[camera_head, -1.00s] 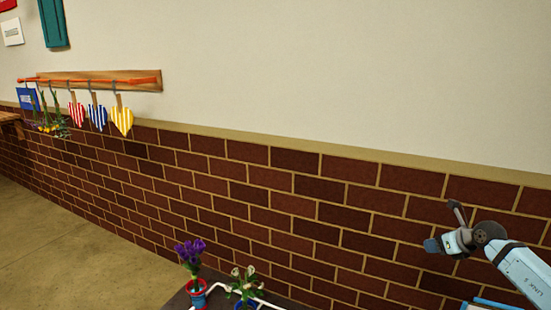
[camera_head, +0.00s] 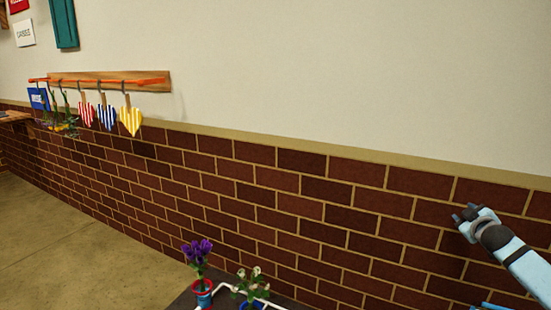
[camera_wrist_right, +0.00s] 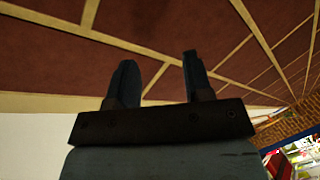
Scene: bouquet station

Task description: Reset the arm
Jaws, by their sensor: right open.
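My right gripper (camera_head: 464,214) is raised at the right of the head view, in front of the brick wall. Its arm comes in from the lower right. In the right wrist view the two dark fingers (camera_wrist_right: 157,78) stand apart with nothing between them, and brick wall lies beyond. My left gripper is not in view.
A pot with purple flowers (camera_head: 199,270) and a pot with white flowers (camera_head: 252,287) stand on a dark table (camera_head: 185,300) at the bottom. A wall rack (camera_head: 120,81) with striped hearts hangs at upper left. The brick wall (camera_head: 300,210) runs behind.

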